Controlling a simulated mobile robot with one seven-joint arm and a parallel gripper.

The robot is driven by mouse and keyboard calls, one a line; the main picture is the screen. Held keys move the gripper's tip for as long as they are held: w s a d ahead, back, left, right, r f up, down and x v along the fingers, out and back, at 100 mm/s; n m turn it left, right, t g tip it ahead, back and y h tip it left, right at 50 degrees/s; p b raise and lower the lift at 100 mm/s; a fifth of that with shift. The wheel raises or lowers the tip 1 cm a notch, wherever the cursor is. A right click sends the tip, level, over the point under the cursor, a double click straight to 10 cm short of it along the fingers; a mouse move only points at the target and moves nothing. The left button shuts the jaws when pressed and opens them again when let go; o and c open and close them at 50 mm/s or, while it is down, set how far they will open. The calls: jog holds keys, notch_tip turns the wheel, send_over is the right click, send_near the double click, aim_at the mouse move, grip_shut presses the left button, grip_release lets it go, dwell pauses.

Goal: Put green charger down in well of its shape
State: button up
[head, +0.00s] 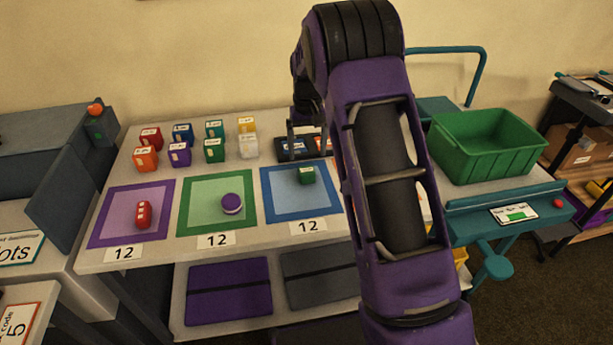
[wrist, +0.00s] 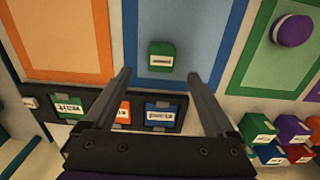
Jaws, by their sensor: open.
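A small green block (head: 306,175) with a white label, the only green piece lying on a mat and so likely the green charger, rests on the blue-bordered mat (head: 290,213). In the wrist view the block (wrist: 161,48) lies on the blue mat (wrist: 213,30), ahead of my fingertips and roughly centred between them. My gripper (wrist: 159,74) is open, with nothing between its fingers. I cannot make out a shaped well in either view.
A dark rack (wrist: 110,113) of coloured cards lies beside the blue mat, under my gripper. Several labelled boxes (head: 182,133) stand at the table's back. A purple disc (head: 232,204) lies on the green mat, a red piece (head: 143,214) on the purple mat. A green bin (head: 490,145) stands right.

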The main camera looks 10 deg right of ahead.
aim_at(307, 170)
jog(key=shift+s+a+f+b, duration=0.1)
jog(key=shift+f+b, duration=0.2)
jog(key=shift+f, duration=3.05)
grip_shut()
